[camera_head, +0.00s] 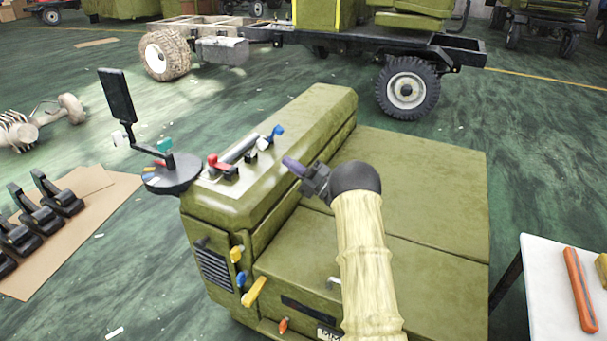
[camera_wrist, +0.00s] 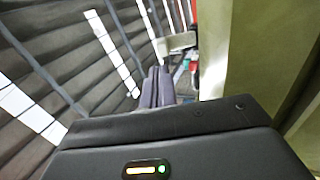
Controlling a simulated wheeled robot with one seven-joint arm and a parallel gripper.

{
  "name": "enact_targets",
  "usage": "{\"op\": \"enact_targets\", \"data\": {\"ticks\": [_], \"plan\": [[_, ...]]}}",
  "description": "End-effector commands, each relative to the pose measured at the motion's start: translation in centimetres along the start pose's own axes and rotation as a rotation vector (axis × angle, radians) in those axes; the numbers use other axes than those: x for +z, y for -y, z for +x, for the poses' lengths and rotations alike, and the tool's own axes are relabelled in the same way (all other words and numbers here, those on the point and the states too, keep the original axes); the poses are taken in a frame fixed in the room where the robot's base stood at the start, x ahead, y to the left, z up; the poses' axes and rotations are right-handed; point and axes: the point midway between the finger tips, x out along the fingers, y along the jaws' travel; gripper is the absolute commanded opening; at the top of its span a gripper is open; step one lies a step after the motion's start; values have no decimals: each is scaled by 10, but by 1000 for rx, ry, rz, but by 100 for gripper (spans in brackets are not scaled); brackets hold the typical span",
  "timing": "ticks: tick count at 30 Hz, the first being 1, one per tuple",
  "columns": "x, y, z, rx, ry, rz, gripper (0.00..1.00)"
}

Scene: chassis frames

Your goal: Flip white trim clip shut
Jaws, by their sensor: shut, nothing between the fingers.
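My gripper (camera_head: 290,165) is shut and empty, above the olive vehicle body (camera_head: 300,110), to the right of the blue lever on its top. Its closed fingers also show in the wrist view (camera_wrist: 155,85). A small pale, whitish clip-like piece (camera_head: 335,283) sticks out at the front of the body, beside my forearm and well below the gripper. I cannot tell which is the white trim clip, nor whether either is open or shut.
A blue lever (camera_head: 276,131) and a red one (camera_head: 213,160) stand on the body's top. Yellow (camera_head: 254,292) and blue (camera_head: 241,279) levers project from its front. A round black tray (camera_head: 172,174) carries small coloured items. A white table (camera_head: 548,290) stands at right.

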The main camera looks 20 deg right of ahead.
Motion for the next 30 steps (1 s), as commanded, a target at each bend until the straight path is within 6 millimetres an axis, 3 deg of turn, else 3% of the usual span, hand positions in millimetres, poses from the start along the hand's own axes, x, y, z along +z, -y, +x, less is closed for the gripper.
{"op": "enact_targets", "data": {"ticks": [6,10,30], "plan": [[-1,0,38,1,-3,-1,0],[0,0,53,0,-1,0,0],[-4,-1,65,-25,-7,3,0]]}}
